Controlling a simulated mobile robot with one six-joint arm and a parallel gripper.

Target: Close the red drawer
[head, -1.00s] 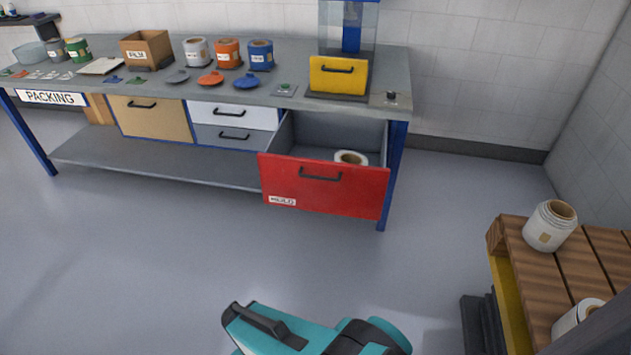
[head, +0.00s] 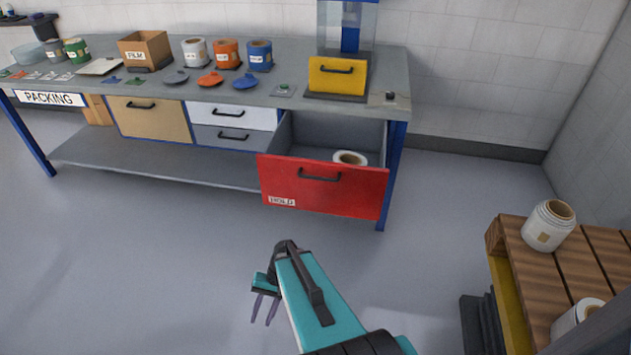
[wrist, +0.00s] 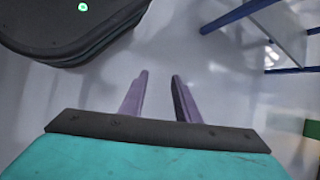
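The red drawer (head: 330,187) is pulled well out at the right end of the packing bench. Its front has a dark bar handle (head: 320,174) and a small white label at the lower left. A white film roll (head: 350,158) lies inside it. My gripper (head: 265,310) is over the floor in front of the drawer, apart from it, with its fingers pointing down. In the wrist view the two purple fingers of my gripper (wrist: 158,95) are spread, with bare floor between them. The red drawer does not show clearly in the wrist view.
The packing bench (head: 295,95) holds tubs, lids, a cardboard box and a yellow-fronted machine (head: 338,75). Its tan, white and grey drawers are shut. A wooden pallet (head: 570,260) with white rolls stands at the right. The floor between me and the drawer is clear.

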